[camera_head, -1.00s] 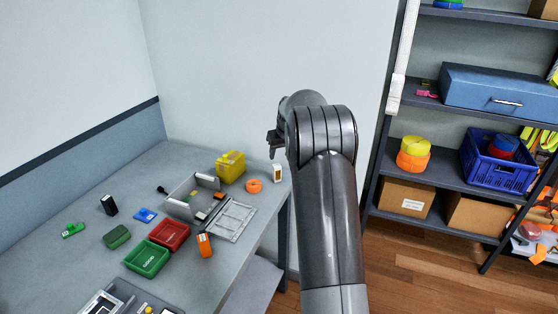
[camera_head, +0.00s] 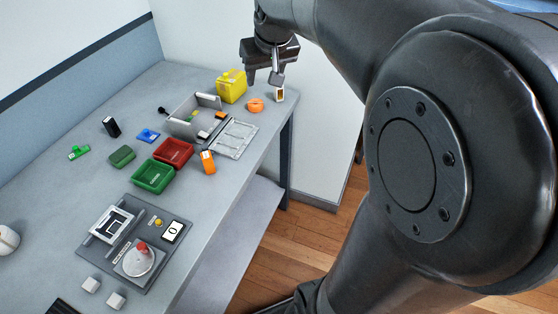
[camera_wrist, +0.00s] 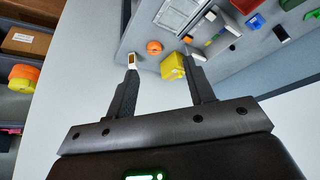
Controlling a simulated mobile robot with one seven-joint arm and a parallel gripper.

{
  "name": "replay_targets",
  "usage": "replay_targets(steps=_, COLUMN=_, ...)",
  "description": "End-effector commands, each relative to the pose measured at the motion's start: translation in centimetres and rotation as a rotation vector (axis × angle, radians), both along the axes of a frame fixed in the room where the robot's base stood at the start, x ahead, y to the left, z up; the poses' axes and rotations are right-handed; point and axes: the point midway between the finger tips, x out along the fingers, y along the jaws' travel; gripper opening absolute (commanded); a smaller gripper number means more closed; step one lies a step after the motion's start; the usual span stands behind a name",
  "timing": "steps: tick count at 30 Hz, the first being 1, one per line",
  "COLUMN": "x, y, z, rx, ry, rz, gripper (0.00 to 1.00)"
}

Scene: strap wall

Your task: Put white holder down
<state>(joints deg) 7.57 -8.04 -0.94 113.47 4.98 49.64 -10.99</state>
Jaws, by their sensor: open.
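A small white holder (camera_head: 280,95) with a dark and orange face stands upright at the table's far right corner. It also shows in the wrist view (camera_wrist: 131,60), by the tip of the left finger; I cannot tell whether they touch. My gripper (camera_head: 264,80) is open above that corner, one finger close over the holder. In the wrist view my gripper (camera_wrist: 164,74) has its fingers wide apart, with nothing held between them.
A yellow box (camera_head: 231,87) and an orange ring (camera_head: 255,105) lie close by on the table (camera_head: 75,215). Left of them are an open grey box (camera_head: 183,127), a metal frame (camera_head: 234,139), a red tray (camera_head: 173,152) and a green tray (camera_head: 153,176). The table's right edge is near.

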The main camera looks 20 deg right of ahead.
Motion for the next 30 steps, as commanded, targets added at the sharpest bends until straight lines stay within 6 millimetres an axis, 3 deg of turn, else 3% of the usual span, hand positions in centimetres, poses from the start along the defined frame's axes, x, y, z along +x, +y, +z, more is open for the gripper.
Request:
replay_targets(steps=1, x=-2.1, y=0.8, z=0.3, rx=0.0, ry=-0.008, rz=0.002, gripper=0.49)
replay_targets(steps=7, x=-9.5, y=3.2, z=0.0, rx=-0.002, ry=-0.023, rz=0.004, gripper=0.49)
replay_targets(steps=15, x=-18.3, y=5.1, z=-2.6, rx=-0.003, ry=-0.042, rz=0.002, gripper=0.49)
replay_targets(steps=21, x=-21.5, y=5.5, z=-4.3, rx=-0.005, ry=-0.049, rz=-0.001, gripper=0.49)
replay_targets(steps=30, x=-22.0, y=5.5, z=-4.7, rx=-0.004, ry=-0.049, rz=-0.002, gripper=0.49)
